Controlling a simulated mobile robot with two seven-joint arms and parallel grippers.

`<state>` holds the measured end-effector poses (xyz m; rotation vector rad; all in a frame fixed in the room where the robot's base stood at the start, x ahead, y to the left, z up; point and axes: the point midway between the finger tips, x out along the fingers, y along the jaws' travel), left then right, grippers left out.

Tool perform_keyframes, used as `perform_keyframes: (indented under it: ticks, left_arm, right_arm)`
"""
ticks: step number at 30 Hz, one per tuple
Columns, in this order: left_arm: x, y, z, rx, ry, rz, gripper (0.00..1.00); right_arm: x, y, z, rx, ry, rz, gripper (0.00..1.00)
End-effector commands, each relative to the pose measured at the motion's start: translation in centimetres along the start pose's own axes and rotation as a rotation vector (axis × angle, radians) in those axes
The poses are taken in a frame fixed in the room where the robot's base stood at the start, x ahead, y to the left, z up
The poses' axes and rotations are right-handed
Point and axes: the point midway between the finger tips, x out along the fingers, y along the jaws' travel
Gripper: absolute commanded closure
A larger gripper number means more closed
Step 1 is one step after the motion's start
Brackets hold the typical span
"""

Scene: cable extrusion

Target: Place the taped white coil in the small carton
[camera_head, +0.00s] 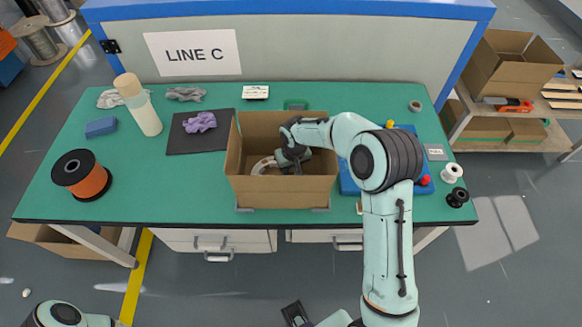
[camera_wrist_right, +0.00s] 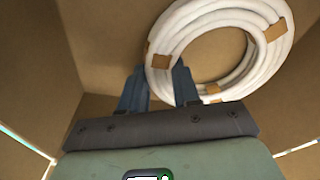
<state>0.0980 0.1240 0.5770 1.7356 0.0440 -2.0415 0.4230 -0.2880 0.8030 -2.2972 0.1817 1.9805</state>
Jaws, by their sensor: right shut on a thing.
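The white coil (camera_wrist_right: 222,45) is a ring of several turns with brown tape patches, low inside the small open carton (camera_head: 280,190). In the head view part of the coil (camera_head: 262,165) shows at the carton's left inside; the rest is hidden by my gripper. My right gripper (camera_head: 290,158) reaches down into the carton. In the right wrist view its two dark fingers (camera_wrist_right: 159,88) stand on either side of the coil's band, shut on it. I cannot tell whether the coil touches the carton floor. A mint arm part of mine shows at the lower left, without its gripper.
The carton stands at the front middle of the green table (camera_head: 180,190). A blue tray (camera_head: 348,180) lies right of it, partly under my arm.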

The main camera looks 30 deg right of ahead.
Motion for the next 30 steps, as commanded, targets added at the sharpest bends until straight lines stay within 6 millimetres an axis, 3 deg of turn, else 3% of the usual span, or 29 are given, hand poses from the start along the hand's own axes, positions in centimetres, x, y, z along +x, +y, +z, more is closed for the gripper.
perform_keyframes:
  ticks: [10, 11, 12, 13, 23, 26, 30]
  left_arm:
    - [0.3, -0.1, 0.1, -0.001, -0.001, 0.0, 0.57]
    - [0.3, -0.1, 0.1, 0.0, -0.001, 0.0, 0.57]
    - [0.3, -0.1, 0.1, 0.0, -0.001, 0.0, 0.57]
    - [0.2, -0.1, 0.1, 0.0, -0.001, 0.0, 0.57]
    - [0.0, 0.0, 0.0, 0.0, 0.0, 0.0, 0.57]
    - [-0.1, 0.0, 0.0, 0.0, 0.0, 0.0, 0.57]
    - [-0.2, 0.1, 0.0, 0.0, 0.001, 0.0, 0.57]
  right_arm:
    - [0.3, 0.0, 0.0, 0.0, 0.003, 0.0, 1.0]
    - [0.3, 0.0, 0.0, 0.0, 0.002, 0.0, 0.62]
    - [0.3, 0.0, 0.0, 0.0, 0.002, 0.0, 0.49]
    - [0.3, 0.0, 0.0, 0.0, 0.002, 0.0, 0.43]
    - [-0.1, 0.0, -0.1, 0.0, 0.003, 0.0, 0.43]
    - [-1.0, 0.0, -0.2, 0.0, 0.006, 0.0, 0.43]
    - [-3.7, 0.0, -0.2, -0.001, 0.009, -0.001, 0.43]
